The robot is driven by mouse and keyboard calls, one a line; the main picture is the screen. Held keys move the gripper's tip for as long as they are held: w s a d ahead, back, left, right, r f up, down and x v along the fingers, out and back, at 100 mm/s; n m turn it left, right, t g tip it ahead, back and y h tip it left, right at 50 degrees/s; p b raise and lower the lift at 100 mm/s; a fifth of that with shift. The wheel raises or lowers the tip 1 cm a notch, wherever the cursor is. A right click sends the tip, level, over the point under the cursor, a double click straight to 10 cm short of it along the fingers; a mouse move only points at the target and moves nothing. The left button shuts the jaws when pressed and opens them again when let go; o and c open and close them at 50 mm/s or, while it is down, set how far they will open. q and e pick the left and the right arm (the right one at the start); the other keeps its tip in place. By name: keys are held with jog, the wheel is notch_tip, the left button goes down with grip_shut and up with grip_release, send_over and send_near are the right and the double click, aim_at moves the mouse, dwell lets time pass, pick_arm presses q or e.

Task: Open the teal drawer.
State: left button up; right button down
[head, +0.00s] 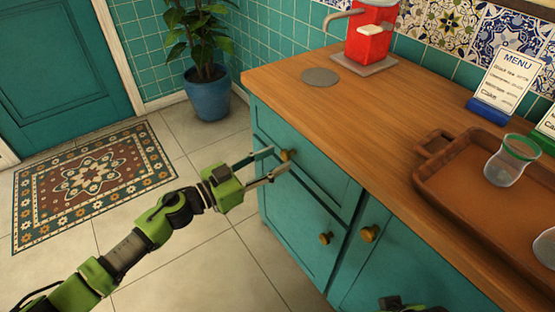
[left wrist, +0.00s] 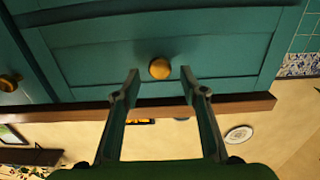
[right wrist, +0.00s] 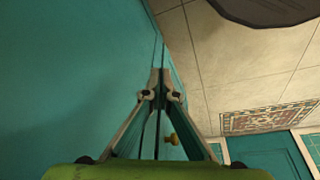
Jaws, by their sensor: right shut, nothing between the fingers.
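The teal drawer (head: 325,185) is under the wooden countertop, and its front looks flush with the cabinet. Its round brass knob (head: 287,155) also shows in the left wrist view (left wrist: 159,68). My left gripper (head: 277,160) is open in front of the drawer. In the left wrist view, its two fingers (left wrist: 160,76) stand apart on either side of the knob, with clear gaps to it. My right gripper (right wrist: 160,76) is shut and empty, pointing along a teal cabinet face. Only a small part of it shows at the bottom edge of the head view.
Below and beside the drawer are cabinet doors with brass knobs (head: 326,238) (head: 370,233). A brown tray (head: 440,185) with a glass (head: 508,160), a menu stand (head: 490,108) and a red samovar (head: 368,38) stand on the countertop (head: 385,110). The floor in front is clear.

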pick_arm(q)
jog(key=shift+x, duration=0.95)
jog(key=shift+c, duration=0.3)
grip_shut()
jog(key=shift+s+a, duration=0.1)
jog(key=shift+a, duration=0.05)
